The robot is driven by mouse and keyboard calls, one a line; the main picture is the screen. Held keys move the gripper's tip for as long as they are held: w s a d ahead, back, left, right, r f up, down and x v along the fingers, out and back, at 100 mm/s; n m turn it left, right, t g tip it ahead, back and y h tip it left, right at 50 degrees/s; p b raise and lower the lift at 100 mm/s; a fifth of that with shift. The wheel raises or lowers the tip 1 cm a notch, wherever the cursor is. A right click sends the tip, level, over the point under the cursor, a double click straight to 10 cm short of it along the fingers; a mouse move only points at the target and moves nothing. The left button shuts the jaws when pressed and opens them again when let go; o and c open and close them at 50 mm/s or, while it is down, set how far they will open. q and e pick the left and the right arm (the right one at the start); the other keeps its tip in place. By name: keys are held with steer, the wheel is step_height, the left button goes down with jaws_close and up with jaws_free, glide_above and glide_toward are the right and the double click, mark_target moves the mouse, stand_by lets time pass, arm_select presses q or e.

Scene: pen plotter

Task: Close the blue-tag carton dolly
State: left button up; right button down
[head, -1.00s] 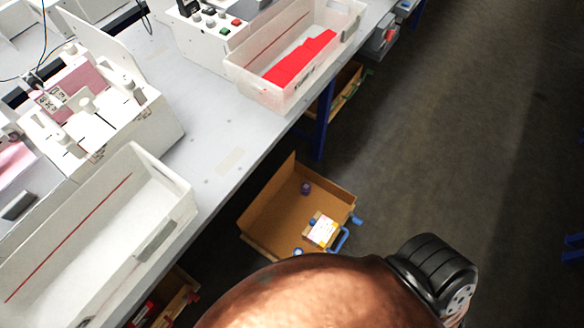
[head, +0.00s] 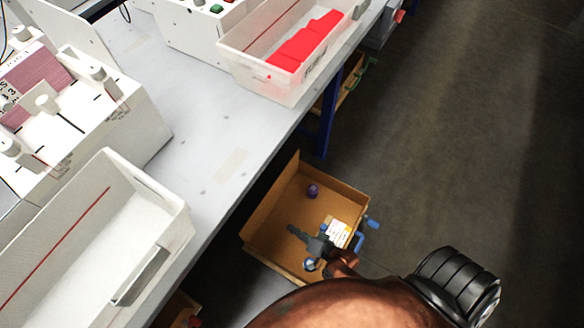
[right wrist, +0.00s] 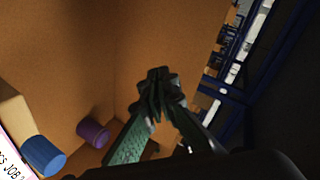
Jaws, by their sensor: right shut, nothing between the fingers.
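The carton dolly (head: 262,215), an open brown carton, stands low beside and partly under the workbench in the head view. A blue handle (head: 361,240) sticks out at its right side. Inside are a purple cylinder (head: 313,190), a white-labelled box (head: 337,230) and a blue-and-white cylinder (head: 310,265). My right gripper (head: 296,232) is shut and empty, over the carton's inside. In the right wrist view its fingertips (right wrist: 155,78) meet in front of the brown carton wall (right wrist: 110,45); contact cannot be told. My left gripper is not in view.
The grey workbench (head: 205,160) runs diagonally above the carton, with a blue leg (head: 328,120). On it are an empty white tray (head: 120,225), a bin of red pieces (head: 255,75) and a white machine (head: 70,125). Open dark floor (head: 460,130) lies to the right.

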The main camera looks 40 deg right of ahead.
steer(key=w+d+r+m+t+h, duration=0.1)
steer(key=w+d+m+t+h, duration=0.2)
steer(key=w+d+m, duration=0.25)
steer(key=m+h+b, duration=0.2)
steer(key=m+h, duration=0.5)
steer(key=m, duration=0.1)
glide_toward(292, 160)
steer(key=b+x, duration=0.4)
steer(key=x, duration=0.1)
steer(key=shift+w+d+f, duration=0.1)
steer(key=shift+w+d, duration=0.15)
steer(key=shift+w, duration=0.1)
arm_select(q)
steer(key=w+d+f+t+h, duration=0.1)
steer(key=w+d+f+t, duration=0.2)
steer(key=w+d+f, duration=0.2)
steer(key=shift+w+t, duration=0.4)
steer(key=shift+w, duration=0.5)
arm_select(e)
steer(key=shift+w, duration=0.1)
